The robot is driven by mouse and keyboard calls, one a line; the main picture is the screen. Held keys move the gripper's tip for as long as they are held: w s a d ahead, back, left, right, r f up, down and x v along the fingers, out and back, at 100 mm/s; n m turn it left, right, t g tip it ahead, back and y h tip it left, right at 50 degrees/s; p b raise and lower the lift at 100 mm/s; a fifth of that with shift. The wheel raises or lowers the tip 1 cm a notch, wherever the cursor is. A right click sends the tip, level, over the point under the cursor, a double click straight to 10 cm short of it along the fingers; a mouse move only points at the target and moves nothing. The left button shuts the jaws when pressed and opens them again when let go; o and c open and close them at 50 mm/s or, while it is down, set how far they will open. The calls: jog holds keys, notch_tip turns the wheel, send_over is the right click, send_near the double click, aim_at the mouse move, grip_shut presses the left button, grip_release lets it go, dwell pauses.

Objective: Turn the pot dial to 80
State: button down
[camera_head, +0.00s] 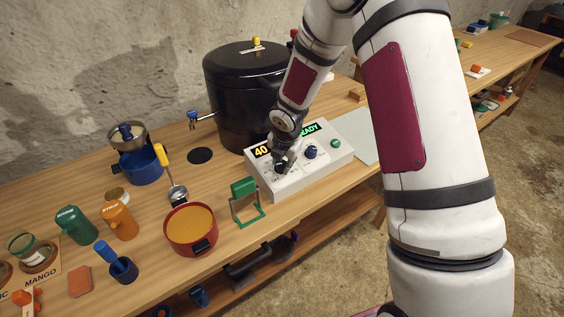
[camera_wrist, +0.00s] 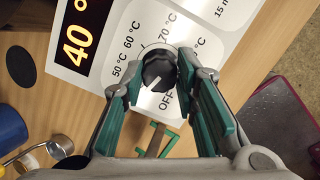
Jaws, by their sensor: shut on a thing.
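The pot dial (camera_wrist: 159,72) is a black round knob on a white control box (camera_head: 320,167), in front of the large black pot (camera_head: 232,105). Its white mark points down-left in the wrist view, between OFF and the 50 °C label. The labels 50, 60 and 70 °C show; the number of another label is hidden by a finger. The display (camera_wrist: 79,42) reads 40, and a green READY shows beside it in the head view. My gripper (camera_wrist: 160,75) is shut on the dial, with one green-padded finger on each side; it also shows in the head view (camera_head: 281,161).
A second dark knob (camera_head: 311,152) and a green button (camera_head: 336,143) sit right of the gripper on the box. A green stand (camera_head: 244,190) and a red pan (camera_head: 191,229) stand close in front and left. Jars, a funnel and tools fill the left of the table.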

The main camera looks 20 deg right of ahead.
jog(key=m+g+b, duration=0.1)
jog(key=m, duration=0.4)
jog(key=shift+m, duration=0.3)
jog(key=m+b, duration=0.1)
jog(key=m, duration=0.4)
jog(key=shift+w+g, duration=0.1)
jog(key=shift+g, duration=0.3)
jog(key=m+b, duration=0.1)
jog(key=m, duration=0.4)
jog(key=shift+m+g, duration=0.3)
jog(key=shift+m, duration=0.1)
jog(key=m, duration=0.4)
jog(key=shift+b, duration=0.4)
jog(key=m+y, duration=0.1)
jog(key=m, duration=0.3)
jog(key=shift+m+g+b, duration=0.3)
jog(key=shift+m, duration=0.1)
jog(key=m, duration=0.4)
jog(key=shift+d+y, duration=0.1)
jog(key=shift+y, duration=0.2)
jog(key=m, duration=0.5)
jog(key=shift+m+y, duration=0.4)
jog(key=shift+m+t+y, duration=0.3)
jog(key=shift+m+t, duration=0.2)
jog(key=shift+m, duration=1.6)
